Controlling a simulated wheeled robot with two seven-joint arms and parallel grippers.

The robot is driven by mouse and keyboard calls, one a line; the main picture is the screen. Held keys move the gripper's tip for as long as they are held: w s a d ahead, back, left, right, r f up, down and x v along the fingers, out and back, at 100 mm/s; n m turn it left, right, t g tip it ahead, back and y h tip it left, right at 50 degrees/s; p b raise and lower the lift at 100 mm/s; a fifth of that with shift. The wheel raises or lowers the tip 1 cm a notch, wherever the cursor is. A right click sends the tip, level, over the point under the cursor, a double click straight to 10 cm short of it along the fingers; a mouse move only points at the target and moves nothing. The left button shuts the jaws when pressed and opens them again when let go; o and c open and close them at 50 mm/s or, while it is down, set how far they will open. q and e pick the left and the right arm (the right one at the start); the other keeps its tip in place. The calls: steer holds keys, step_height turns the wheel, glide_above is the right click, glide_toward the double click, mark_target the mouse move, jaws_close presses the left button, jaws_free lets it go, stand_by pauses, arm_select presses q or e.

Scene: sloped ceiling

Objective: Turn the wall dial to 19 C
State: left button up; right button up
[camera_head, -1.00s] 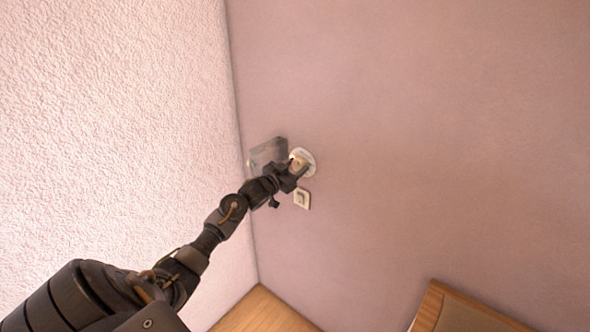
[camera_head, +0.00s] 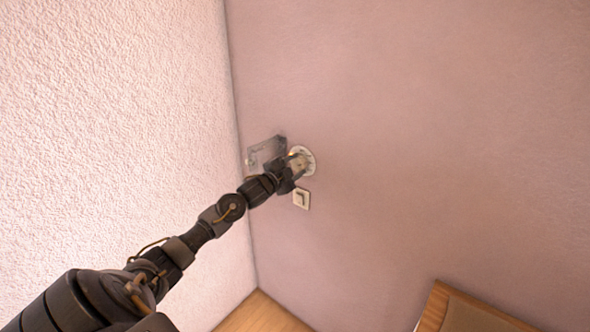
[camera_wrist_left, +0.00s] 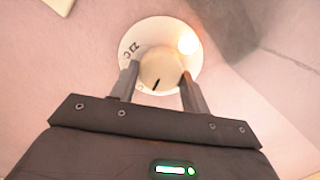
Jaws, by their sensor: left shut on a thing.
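The wall dial (camera_head: 309,161) is a round white plate with a knob, mounted on the pinkish wall. In the left wrist view its plate (camera_wrist_left: 150,30) carries dark markings at the left, of which "22" and a "C" can be made out; a bright glow lies at its upper right. The cream knob (camera_wrist_left: 160,68) has a dark pointer line toward the lower edge. My left gripper (camera_head: 294,164) is at the dial, and in the left wrist view its fingers (camera_wrist_left: 157,82) are shut on the knob from both sides. The reading at the pointer is hidden. My right gripper is not in view.
A clear, box-like cover (camera_head: 264,153) stands out from the wall just left of the dial. A small square switch (camera_head: 301,199) sits below the dial. A textured white wall (camera_head: 110,110) meets this wall at the left. Wooden furniture (camera_head: 455,308) is at the lower right.

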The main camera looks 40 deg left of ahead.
arm_select(q)
steer(key=shift+m, duration=0.5)
steer(key=o, duration=1)
steer(key=shift+s+f, duration=0.1)
steer(key=shift+s, duration=0.1)
steer(key=shift+s+d+b, duration=0.15)
steer(key=shift+s+b, duration=1)
steer(key=shift+s, duration=4.05)
